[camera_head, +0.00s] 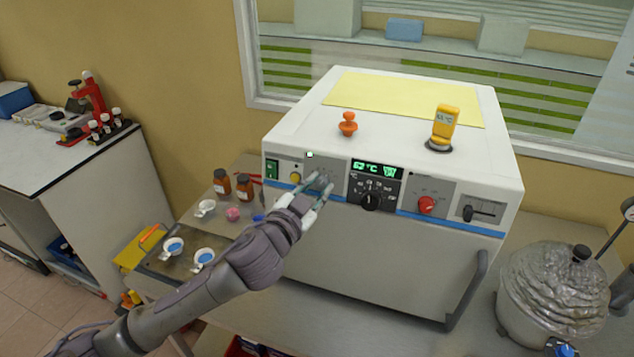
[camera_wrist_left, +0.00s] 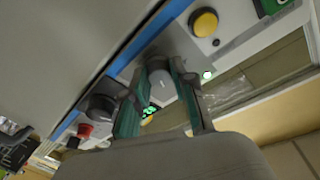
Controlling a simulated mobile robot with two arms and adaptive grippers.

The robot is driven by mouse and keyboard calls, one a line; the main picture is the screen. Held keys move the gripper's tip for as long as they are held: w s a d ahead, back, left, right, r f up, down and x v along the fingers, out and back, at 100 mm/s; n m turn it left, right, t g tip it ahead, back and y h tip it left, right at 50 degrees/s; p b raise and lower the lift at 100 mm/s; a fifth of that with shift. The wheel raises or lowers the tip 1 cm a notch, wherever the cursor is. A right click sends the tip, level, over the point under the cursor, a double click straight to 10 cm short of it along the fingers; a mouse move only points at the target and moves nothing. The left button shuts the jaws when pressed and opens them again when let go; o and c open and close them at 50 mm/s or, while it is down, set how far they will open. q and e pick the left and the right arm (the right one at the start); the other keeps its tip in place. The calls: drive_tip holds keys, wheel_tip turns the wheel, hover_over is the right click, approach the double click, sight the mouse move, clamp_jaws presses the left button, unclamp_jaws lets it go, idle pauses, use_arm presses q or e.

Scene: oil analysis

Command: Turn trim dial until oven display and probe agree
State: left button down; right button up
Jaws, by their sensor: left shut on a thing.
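The white oven (camera_head: 300,140) has a green-lit display (camera_head: 377,168) that seems to read 62 °C. The yellow probe (camera_head: 446,122) stands upright on the oven top; its small screen seems to read 61 °C, but its last digit is hard to make out. My left gripper (camera_head: 319,184) is at the front panel, between the yellow button and the display. In the left wrist view its two green-padded fingers are closed around the grey trim dial (camera_wrist_left: 161,88). The fingers hide most of the dial in the head view. My right gripper is not in view.
A black dial (camera_head: 371,201) and a red knob (camera_head: 427,205) sit right of my gripper, and a yellow button (camera_head: 295,177) sits left. An orange knob-like piece (camera_head: 348,124) stands on the oven top. Cups and brown bottles (camera_head: 221,182) stand left. A foil-wrapped pot (camera_head: 553,290) is right.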

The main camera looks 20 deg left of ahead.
use_arm(q)
drive_tip(key=shift+r+m+p, duration=0.1)
drive_tip(key=shift+m+p, duration=0.2)
drive_tip(key=shift+m, duration=0.3)
drive_tip(key=c, duration=0.9)
unclamp_jaws()
drive_tip(key=shift+c, duration=0.2)
drive_tip(key=s+a, duration=0.2)
drive_tip(key=s, duration=0.9)
drive_tip(key=shift+s+r, duration=0.25)
drive_tip(key=shift+s, duration=0.15)
drive_tip(key=shift+a, duration=0.1)
